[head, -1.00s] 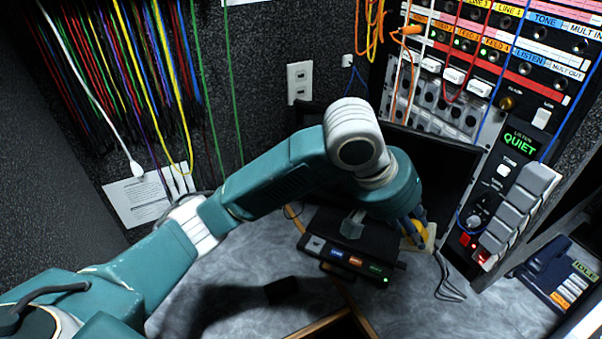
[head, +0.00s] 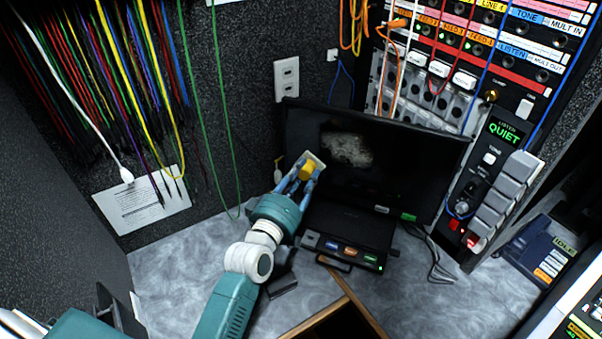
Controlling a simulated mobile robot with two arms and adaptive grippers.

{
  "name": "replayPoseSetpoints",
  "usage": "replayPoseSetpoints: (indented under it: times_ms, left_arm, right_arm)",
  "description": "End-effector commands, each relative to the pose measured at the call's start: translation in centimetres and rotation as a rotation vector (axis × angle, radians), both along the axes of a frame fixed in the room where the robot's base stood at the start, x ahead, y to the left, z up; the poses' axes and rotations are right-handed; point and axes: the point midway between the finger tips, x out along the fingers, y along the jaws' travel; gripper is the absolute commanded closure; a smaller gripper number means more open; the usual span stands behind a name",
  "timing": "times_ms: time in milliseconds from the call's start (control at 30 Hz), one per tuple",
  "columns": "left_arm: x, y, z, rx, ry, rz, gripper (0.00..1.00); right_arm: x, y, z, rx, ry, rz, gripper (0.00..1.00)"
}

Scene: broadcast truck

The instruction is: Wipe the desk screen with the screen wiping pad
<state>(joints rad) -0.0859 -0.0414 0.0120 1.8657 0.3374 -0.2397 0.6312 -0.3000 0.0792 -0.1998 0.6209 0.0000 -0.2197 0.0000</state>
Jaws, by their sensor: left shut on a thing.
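The desk screen (head: 400,170) is a dark monitor standing at the back of the desk. A pale grey, blotchy smudge (head: 347,149) shows on its upper left part. My left gripper (head: 308,174) is at the screen's left edge, shut on the screen wiping pad (head: 317,160), which has a yellow grip and a pale flat base. The pad is at the left side of the screen, left of the smudge and a little lower. I cannot tell whether it touches the glass. My right gripper is not in view.
A black box with coloured buttons (head: 350,252) sits in front of the screen. A small dark block (head: 282,285) lies near my left arm. A wood-edged opening (head: 345,318) is at the front. A patch-panel rack (head: 470,60) and a phone (head: 545,245) stand at right.

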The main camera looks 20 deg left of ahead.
Motion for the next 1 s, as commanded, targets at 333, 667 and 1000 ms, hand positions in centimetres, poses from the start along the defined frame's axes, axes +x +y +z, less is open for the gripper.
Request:
replayPoseSetpoints:
  times_ms: [333, 667, 1000]
  left_arm:
    - [2.8, 0.0, -0.2, -0.001, -0.008, 0.007, 0.97]
    - [5.4, -0.2, -0.2, -0.002, -0.007, 0.005, 0.97]
    - [5.8, -0.2, -0.1, -0.002, -0.005, 0.005, 0.97]
  right_arm:
    - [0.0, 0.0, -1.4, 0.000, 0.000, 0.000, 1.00]
    - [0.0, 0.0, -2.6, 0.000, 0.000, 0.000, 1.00]
    - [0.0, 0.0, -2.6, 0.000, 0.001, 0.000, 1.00]
